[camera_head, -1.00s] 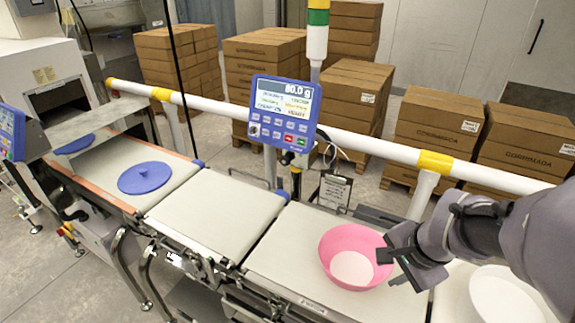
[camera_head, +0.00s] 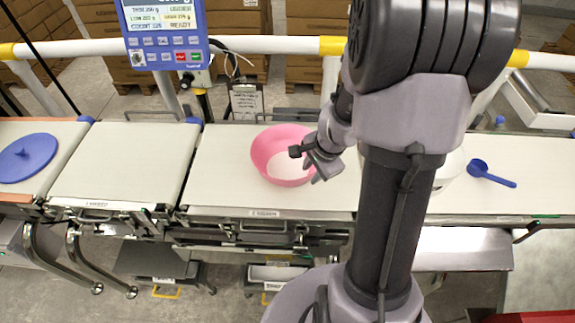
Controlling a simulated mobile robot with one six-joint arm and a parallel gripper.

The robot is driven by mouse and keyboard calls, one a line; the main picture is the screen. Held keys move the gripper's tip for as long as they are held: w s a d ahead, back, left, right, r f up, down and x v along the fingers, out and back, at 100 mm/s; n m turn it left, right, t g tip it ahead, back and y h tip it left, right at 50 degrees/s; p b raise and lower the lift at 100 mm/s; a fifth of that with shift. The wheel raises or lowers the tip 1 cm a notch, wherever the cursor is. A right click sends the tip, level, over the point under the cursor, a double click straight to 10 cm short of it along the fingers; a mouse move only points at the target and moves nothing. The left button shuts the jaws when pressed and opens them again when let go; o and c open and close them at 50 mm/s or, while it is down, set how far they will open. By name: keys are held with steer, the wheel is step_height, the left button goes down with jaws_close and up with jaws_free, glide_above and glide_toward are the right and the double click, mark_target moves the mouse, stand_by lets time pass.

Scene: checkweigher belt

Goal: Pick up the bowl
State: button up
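The bowl is pink with a pale inside bottom (camera_head: 270,147). It stands upright on the middle belt section (camera_head: 222,175). My gripper (camera_head: 306,163) is at the bowl's right rim, with its dark fingers over or beside that edge. My arm comes in from the right and hides part of the belt. The fingers are small and seen at an angle, so I cannot tell whether they are open or touch the rim.
A blue round lid (camera_head: 26,157) lies on the left belt. A blue scoop (camera_head: 490,174) lies on the right belt. A white bowl (camera_head: 448,172) is mostly behind my arm. The blue display (camera_head: 163,30) and a white-and-yellow rail (camera_head: 265,45) stand behind the belts.

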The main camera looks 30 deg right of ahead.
mark_target(307, 179)
steer(key=b+x, duration=0.1)
steer(key=x, duration=0.1)
steer(key=b+x, duration=0.1)
steer(key=x, duration=0.1)
steer(key=shift+s+a+f, duration=0.1)
steer(key=shift+s+a, duration=0.1)
steer(key=shift+a, duration=0.2)
steer(key=shift+w+f, duration=0.15)
steer(key=shift+f, duration=0.2)
steer(key=shift+r, duration=0.2)
steer(key=shift+c, duration=0.2)
jaws_close()
